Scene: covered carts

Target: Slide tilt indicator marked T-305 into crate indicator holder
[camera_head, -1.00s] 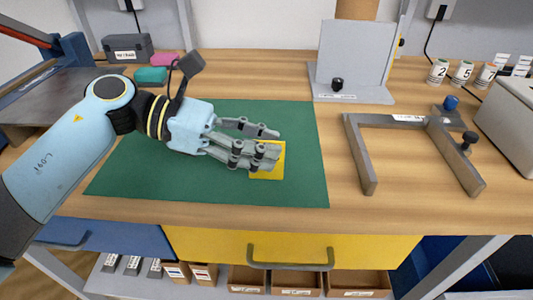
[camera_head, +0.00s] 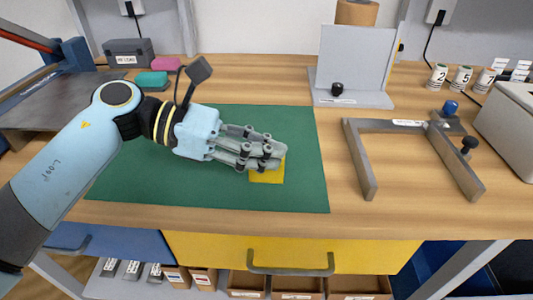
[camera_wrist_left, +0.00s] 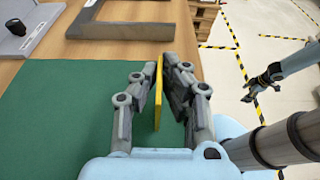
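A yellow square plate (camera_head: 267,177), apparently the tilt indicator, stands on or just above the green mat; I see no readable T-305 marking. My left gripper (camera_head: 277,154) has its fingers on both sides of it, covering its upper part in the head view. In the left wrist view the plate (camera_wrist_left: 158,95) shows edge-on, upright, pinched between the two fingers (camera_wrist_left: 160,72). My right gripper (camera_wrist_left: 262,82) shows small at the right of the left wrist view, over the floor, its fingers apart and empty. I cannot make out a crate indicator holder.
A grey U-shaped frame (camera_head: 362,165) lies right of the green mat (camera_head: 210,190). A grey angle stand (camera_head: 357,60) is behind it. Numbered cans (camera_head: 437,77) and a pale box (camera_head: 510,115) are at the right.

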